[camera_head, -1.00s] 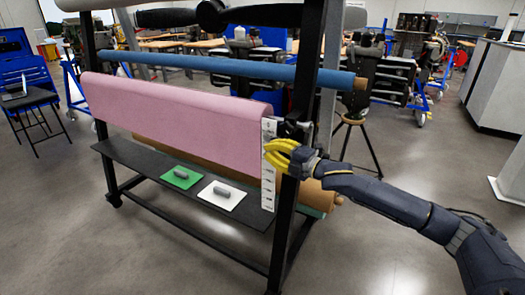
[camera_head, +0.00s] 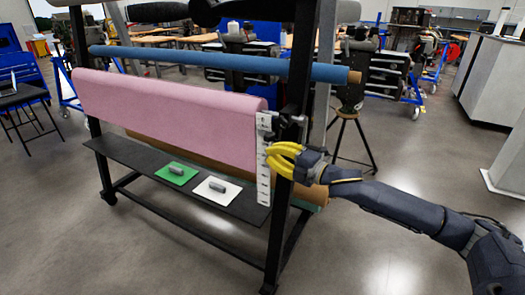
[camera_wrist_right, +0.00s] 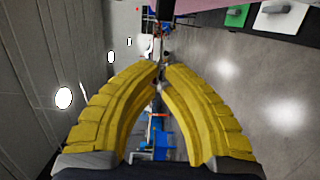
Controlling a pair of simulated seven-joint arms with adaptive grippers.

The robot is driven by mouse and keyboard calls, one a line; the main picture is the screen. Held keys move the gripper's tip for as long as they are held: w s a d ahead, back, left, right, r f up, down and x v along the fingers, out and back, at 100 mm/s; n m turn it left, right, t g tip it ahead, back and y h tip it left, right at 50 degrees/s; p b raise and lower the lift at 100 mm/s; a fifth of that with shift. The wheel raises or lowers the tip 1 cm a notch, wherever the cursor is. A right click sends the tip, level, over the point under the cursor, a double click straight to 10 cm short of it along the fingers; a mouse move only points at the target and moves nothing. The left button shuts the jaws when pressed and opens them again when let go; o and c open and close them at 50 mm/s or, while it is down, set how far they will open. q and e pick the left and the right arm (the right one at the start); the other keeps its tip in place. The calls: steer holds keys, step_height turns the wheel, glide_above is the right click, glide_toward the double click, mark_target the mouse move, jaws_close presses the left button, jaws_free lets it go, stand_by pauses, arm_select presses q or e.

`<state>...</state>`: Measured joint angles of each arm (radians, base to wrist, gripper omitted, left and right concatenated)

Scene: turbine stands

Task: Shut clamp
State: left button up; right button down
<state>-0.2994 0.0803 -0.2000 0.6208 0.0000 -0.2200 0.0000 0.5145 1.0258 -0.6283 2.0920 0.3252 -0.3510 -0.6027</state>
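The clamp (camera_head: 269,127) looks like a small dark and metallic fitting at the top of the white ruled strip (camera_head: 264,180), by the rack's near right post. Its exact position, open or shut, is too small to tell. My right gripper (camera_head: 268,158) has yellow fingers that point left, just below the clamp and in front of the strip and post. In the right wrist view its fingers (camera_wrist_right: 162,75) curve inward with tips close together and nothing visible held. Whether they touch the strip is unclear. My left gripper is not in view.
A black rack holds a pink sheet (camera_head: 170,115) and a blue roll (camera_head: 210,65). A green plate (camera_head: 176,173) and a white plate (camera_head: 216,190), each with a grey piece, lie on its dark shelf (camera_head: 130,153). Floor at front is clear.

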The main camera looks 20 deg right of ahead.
steer(key=shift+w+d+v, duration=0.1)
steer(key=shift+d+v, duration=0.1)
steer(key=shift+v, duration=0.8)
steer(key=shift+w+d+v, duration=0.15)
steer(key=shift+d+v, duration=0.05)
steer(key=shift+v, duration=0.85)
steer(key=shift+f, duration=0.1)
